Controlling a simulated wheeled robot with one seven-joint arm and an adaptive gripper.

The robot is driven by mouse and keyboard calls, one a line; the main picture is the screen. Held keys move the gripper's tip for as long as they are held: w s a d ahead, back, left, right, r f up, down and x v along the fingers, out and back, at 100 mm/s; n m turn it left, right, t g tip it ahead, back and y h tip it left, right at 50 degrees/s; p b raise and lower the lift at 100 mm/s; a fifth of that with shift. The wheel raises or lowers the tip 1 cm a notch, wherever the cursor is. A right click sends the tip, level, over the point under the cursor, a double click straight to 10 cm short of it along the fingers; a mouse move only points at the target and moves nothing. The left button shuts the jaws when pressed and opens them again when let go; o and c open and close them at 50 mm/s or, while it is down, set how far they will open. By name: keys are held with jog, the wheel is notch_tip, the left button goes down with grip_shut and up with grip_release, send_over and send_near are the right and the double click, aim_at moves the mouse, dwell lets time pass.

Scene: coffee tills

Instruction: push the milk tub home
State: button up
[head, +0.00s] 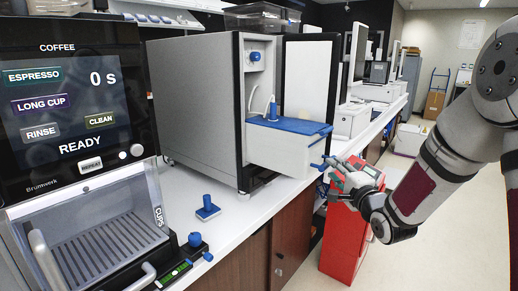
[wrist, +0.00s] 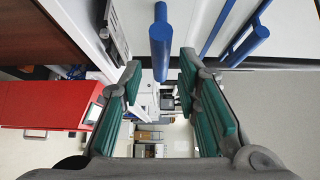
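The milk tub (head: 285,150) is a white box with a blue lid (head: 290,125). It sticks out of the front of the grey milk cooler (head: 200,95), whose door (head: 308,75) stands open. A blue handle (head: 322,163) is on the tub's front. My gripper (head: 342,170) is right by this handle, at the counter's front edge. In the wrist view my gripper (wrist: 160,82) has its green-padded fingers apart. A blue bar (wrist: 160,55), apparently the handle, shows in the gap between them; I cannot tell whether it touches. The tub's inner end is hidden in the cooler.
The coffee machine (head: 70,90) stands at the left. A blue-topped tamper (head: 207,208) and a small scale (head: 172,275) are on the white counter (head: 250,215). A red cabinet (head: 345,235) stands below my gripper. The aisle floor at right is open.

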aim_at(267, 150)
jog(key=x, duration=0.3)
jog(key=shift+w+b, duration=0.15)
jog(key=shift+b, duration=0.15)
jog(key=shift+c, duration=0.6)
grip_shut()
jog(key=shift+w+a+f+b, duration=0.1)
jog(key=shift+w+a+b, duration=1.05)
jog(key=shift+w+a, duration=1.2)
jog(key=shift+w+a+r+b, duration=0.1)
jog(key=shift+w+a+b, duration=1.25)
jog(key=shift+a, duration=1.8)
jog(key=shift+w+a+f+b, duration=0.1)
jog(key=shift+w+a+b, duration=0.85)
jog(key=shift+w+a, duration=1.5)
jog(key=shift+s+a, duration=0.35)
jog(key=shift+s, duration=0.05)
jog(key=shift+w+a+b, duration=0.45)
jog(key=shift+w+a, duration=0.4)
jog(key=shift+a, duration=0.35)
jog(key=shift+w+a+b, duration=0.25)
jog(key=shift+w+a, duration=0.45)
jog(key=shift+a, duration=0.3)
jog(key=shift+w+a+b, duration=0.2)
jog(key=shift+w+a, duration=0.55)
jog(key=shift+a, duration=0.25)
jog(key=shift+o, duration=1.8)
grip_release()
jog(key=shift+d, duration=0.1)
